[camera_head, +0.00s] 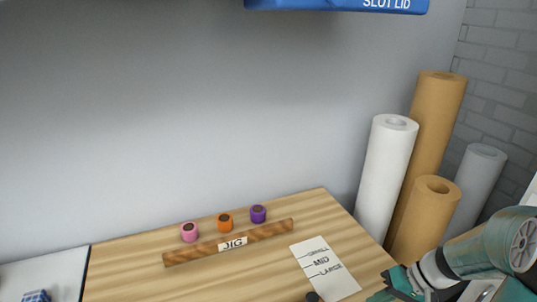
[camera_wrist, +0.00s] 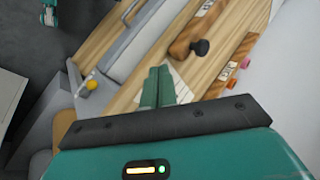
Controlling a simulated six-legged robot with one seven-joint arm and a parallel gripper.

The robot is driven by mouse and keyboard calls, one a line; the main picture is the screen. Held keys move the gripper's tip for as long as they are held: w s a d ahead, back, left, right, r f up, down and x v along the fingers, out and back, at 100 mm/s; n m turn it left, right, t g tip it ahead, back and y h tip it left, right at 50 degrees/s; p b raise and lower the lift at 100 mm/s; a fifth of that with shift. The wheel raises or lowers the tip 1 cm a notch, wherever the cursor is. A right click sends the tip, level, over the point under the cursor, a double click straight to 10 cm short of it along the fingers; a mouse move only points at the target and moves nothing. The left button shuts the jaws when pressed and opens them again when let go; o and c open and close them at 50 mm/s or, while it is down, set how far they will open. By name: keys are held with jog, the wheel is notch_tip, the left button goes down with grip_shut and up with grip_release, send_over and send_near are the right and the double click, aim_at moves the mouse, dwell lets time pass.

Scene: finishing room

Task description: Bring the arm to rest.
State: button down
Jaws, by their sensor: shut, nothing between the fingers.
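My gripper (camera_wrist: 158,72) shows in the wrist view as two green fingers lying together, with nothing between them. It is above the wooden bench top (camera_head: 130,270). In the head view my arm reaches in from the lower right corner, and the gripper end (camera_head: 388,292) is partly cut off by the bottom edge, near the bench's right side. The white size card (camera_head: 325,268), lettered with MID and LARGE, lies just left of it; the fingers overlap the card in the wrist view (camera_wrist: 180,88).
A wooden strip marked JIG (camera_head: 185,255) lies behind, with pink (camera_head: 188,233), orange (camera_head: 225,223) and purple (camera_head: 258,214) spools beyond it. Tall rolls (camera_head: 386,175) stand right of the bench. A black-knobbed wooden piece (camera_wrist: 184,43) and a grey handled thing (camera_wrist: 140,45) show in the wrist view.

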jog(key=s+a+r+t+h, duration=0.2)
jog(key=a+r, duration=0.4)
jog(key=r, duration=0.3)
jog(key=s+a+r+n+t+h, duration=0.1)
jog(key=s+a+r+t+h, duration=0.1)
jog(key=s+a+r+h, duration=0.3)
notch_tip(320, 180, up, 4)
jog(key=shift+s+a+r, duration=0.1)
jog(key=shift+s+a, duration=0.5)
jog(key=shift+s, duration=0.05)
